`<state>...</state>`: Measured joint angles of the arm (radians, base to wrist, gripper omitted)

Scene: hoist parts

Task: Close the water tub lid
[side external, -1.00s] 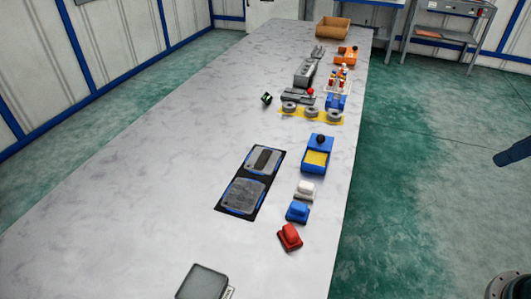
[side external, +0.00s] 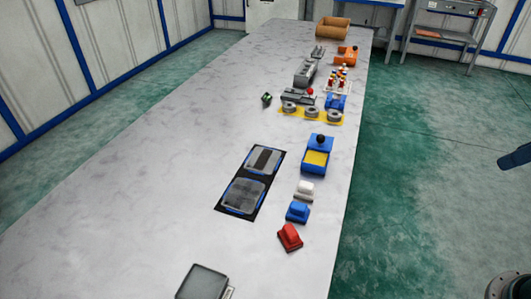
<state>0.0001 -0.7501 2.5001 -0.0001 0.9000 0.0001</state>
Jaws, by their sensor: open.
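A small blue tub (side external: 315,170) stands near the right edge of the worktop in the side external view, with yellow showing inside. I take it to be the water tub. Its blue lid (side external: 312,141) is raised at the far side and carries a round black knob (side external: 320,139). The yellow inside is uncovered. My gripper is not in view. Only a dark part of my arm shows at the right edge, off the table and well apart from the tub.
White, blue (side external: 297,212) and red (side external: 290,237) blocks stand in front of the tub. A black mat (side external: 222,207) with two grey trays lies left. Behind are a yellow strip (side external: 293,117) with grey rings, and several parts. The left worktop is clear.

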